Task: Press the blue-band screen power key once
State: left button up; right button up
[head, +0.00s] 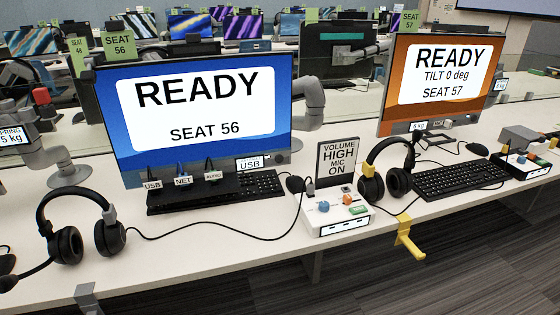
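The seat 56 screen (197,106) stands at left centre with a blue picture around a white READY panel. I take it as the blue-band screen, though no separate band is clear. A small dark detail (280,158) sits at the lower right of its frame, too small to tell if it is the power key. The seat 57 screen (441,80) at right has an orange picture and reads READY, TILT 0 deg. Neither of my grippers shows in the head view.
A left headset (70,245), a white control box (333,214) and another headset (399,182) stand nearby. A yellow hook (408,238) juts from the desk's front edge.

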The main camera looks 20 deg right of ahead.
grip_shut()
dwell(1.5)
